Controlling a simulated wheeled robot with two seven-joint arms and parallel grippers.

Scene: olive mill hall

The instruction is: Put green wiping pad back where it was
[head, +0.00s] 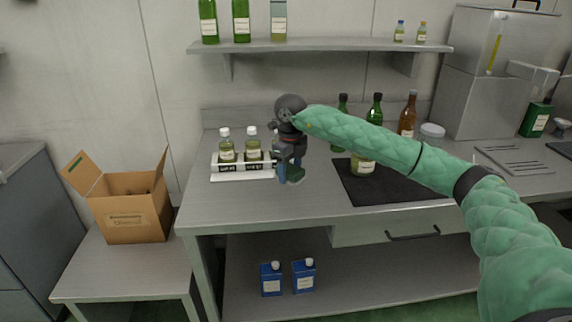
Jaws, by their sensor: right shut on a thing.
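My right arm reaches in from the right in its green sleeve, above the steel bench (240,212). My right gripper (288,173) points down over the bench top, beside the labelled bottle rack. It is shut on the green wiping pad (296,174), a small dark green block at its fingertips. The fingers hide part of the pad. I cannot tell whether the pad touches the bench top. My left gripper is not in view.
The white rack (229,168) with small bottles stands just left of my right gripper. A black mat (390,188) with bottles lies to the right. An open cardboard box (137,219) stands on a lower table. The bench's front left is clear.

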